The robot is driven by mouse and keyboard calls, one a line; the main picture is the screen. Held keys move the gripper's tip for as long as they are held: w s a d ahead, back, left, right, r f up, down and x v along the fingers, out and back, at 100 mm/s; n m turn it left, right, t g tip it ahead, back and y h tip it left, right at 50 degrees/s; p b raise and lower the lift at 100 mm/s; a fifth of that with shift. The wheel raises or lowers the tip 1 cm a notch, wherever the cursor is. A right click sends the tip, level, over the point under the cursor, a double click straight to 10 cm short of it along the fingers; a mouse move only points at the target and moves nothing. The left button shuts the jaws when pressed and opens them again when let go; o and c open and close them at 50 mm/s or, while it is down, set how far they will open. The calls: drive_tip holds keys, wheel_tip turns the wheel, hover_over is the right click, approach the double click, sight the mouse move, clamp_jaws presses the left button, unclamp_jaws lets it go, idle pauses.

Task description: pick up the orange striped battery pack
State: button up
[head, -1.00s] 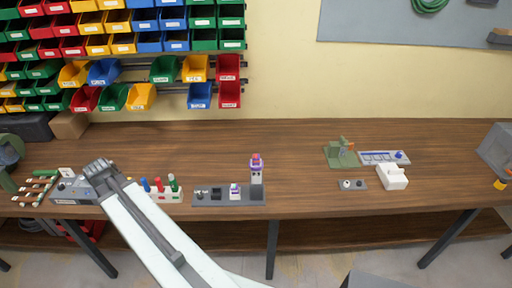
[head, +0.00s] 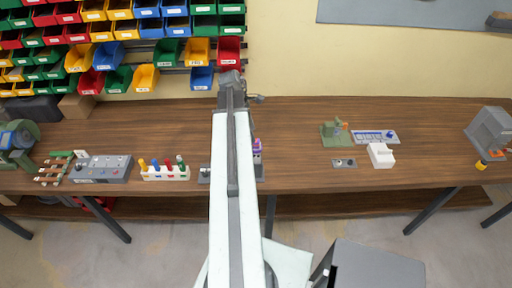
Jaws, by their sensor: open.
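I cannot make out for certain which thing is the orange striped battery pack. A dark socket tray (head: 204,174) on the bench is mostly hidden behind my arm. At its right end stands a small purple and white piece (head: 257,150), partly covered by my arm. A small yellow-orange piece with dark parts (head: 481,165) is by the grey machine at the far right. My gripper (head: 243,88) is at the far end of my raised arm, in front of the back wall and beyond the tray. Its jaws are open, and I see nothing held in them.
To the left are a white rack (head: 165,174) with coloured pegs and a grey panel box (head: 103,169). To the right are a green fixture (head: 334,134), a blue-marked tray (head: 375,137) and a white block (head: 381,155). Bench space between tray and fixture is clear.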

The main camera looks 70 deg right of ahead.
sight(256, 145)
drive_tip(key=b+x, duration=0.5)
drive_tip(key=shift+f, duration=0.25)
drive_tip(key=shift+r, duration=0.2)
clamp_jaws()
